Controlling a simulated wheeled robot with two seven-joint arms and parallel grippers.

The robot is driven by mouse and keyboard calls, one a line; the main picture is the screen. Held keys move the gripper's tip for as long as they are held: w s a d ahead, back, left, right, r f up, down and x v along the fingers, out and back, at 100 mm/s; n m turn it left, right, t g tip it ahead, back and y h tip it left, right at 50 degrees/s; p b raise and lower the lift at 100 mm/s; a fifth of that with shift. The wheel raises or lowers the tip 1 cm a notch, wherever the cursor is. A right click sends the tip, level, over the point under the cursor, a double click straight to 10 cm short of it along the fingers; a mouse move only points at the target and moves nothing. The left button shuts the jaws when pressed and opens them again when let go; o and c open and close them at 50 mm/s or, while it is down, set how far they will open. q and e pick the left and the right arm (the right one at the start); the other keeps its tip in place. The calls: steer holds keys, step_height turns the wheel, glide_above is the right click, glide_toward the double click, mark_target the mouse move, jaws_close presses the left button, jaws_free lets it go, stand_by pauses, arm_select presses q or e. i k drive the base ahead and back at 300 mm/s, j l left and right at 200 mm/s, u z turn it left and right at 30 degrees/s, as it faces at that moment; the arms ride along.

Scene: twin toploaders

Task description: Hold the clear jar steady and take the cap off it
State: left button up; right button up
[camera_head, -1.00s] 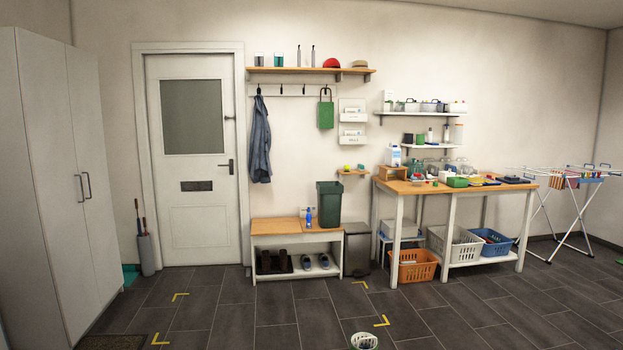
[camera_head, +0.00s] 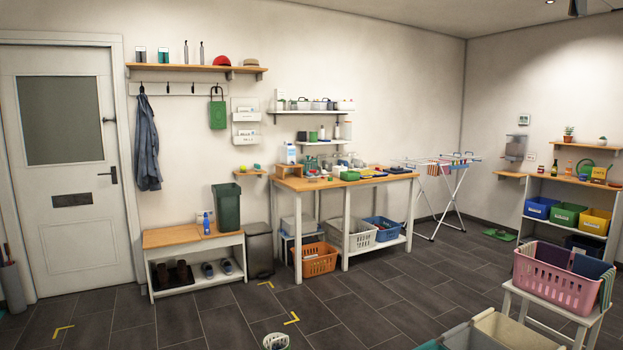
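I cannot single out the clear jar with its cap at this distance. Several small clear glass-like vessels (camera_head: 346,159) stand at the back of the wooden worktable (camera_head: 290,184), too small to tell apart or to show a cap. Neither of my grippers is in view.
A bench (camera_head: 178,237) with a green bin (camera_head: 227,207) stands left of the worktable. An orange basket (camera_head: 319,260) sits on the floor under the table's left end. A drying rack (camera_head: 440,190) and a pink basket (camera_head: 555,276) on a stool are to the right. Dark floor tiles are open in front.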

mark_target(313, 177)
steer(key=i+j+u, duration=0.85)
steer(key=i+j, duration=0.15)
steer(key=i, duration=0.75)
steer(key=i+j+u, duration=0.1)
steer(key=i, duration=0.8)
steer(key=i+z, duration=0.15)
steer(key=i, duration=0.45)
steer(key=i+z, duration=0.15)
steer(key=i, duration=0.4)
steer(key=i+j+z, duration=0.15)
steer(key=i, duration=0.45)
steer(key=i+j+z, duration=0.15)
steer(key=i, duration=0.45)
steer(key=i+l+z, duration=0.1)
steer(key=i+z, duration=0.35)
steer(key=i+j+z, duration=0.15)
steer(key=i+z, duration=0.3)
steer(key=i, duration=0.15)
steer(key=i+j+z, duration=0.3)
steer(key=i+z, duration=0.15)
steer(key=i, duration=0.1)
